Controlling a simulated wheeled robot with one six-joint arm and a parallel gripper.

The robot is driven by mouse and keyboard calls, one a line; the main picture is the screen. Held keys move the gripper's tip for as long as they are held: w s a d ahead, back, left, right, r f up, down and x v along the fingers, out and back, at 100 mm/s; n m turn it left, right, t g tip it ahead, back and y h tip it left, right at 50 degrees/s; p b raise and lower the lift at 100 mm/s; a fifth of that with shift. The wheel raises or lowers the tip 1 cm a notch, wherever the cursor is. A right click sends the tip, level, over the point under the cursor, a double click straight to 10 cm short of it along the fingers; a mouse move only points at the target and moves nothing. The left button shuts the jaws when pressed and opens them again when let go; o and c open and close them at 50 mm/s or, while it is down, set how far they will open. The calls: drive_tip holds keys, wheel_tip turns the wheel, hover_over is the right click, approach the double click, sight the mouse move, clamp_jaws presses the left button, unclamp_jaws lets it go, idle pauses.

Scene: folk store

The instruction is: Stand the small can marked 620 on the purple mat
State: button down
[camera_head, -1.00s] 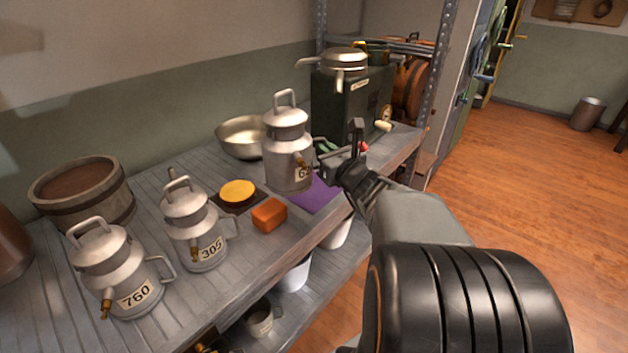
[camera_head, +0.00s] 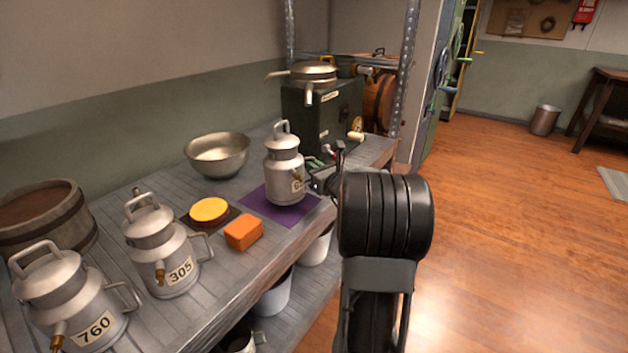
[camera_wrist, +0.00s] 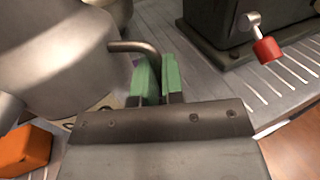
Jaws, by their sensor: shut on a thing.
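The small grey can (camera_head: 284,165) with a brass tap shows a label beginning with 6; the rest is hidden by the tap. It is upright over the purple mat (camera_head: 258,206), its base within the mat's outline. I cannot tell for sure whether the base touches the mat. My gripper (camera_head: 315,178) is at the can's right side. In the wrist view, the green pads of my gripper (camera_wrist: 158,78) are shut on the side handle (camera_wrist: 130,46) of the can (camera_wrist: 55,50).
Cans marked 305 (camera_head: 165,255) and 760 (camera_head: 75,300) stand at front left. An orange block (camera_head: 244,233), a yellow disc (camera_head: 209,210) on a dark mat and a metal bowl (camera_head: 217,155) are nearby. A green machine (camera_head: 330,112) stands behind the can.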

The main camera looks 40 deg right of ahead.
drive_tip(key=shift+w+d+f, duration=0.15)
drive_tip(key=shift+f, duration=0.15)
drive_tip(key=shift+f+b, duration=0.5)
drive_tip(key=shift+f, duration=1)
drive_tip(key=c, duration=1.7)
unclamp_jaws()
drive_tip(key=shift+f, duration=0.15)
drive_tip(key=o, duration=0.5)
drive_tip(key=shift+c, duration=0.2)
drive_tip(key=shift+r, duration=0.35)
drive_tip(key=s+p, duration=0.1)
drive_tip(key=s, duration=1.1)
drive_tip(key=shift+a+f+p, duration=0.15)
drive_tip(key=shift+a+p, duration=0.05)
drive_tip(key=shift+p, duration=0.15)
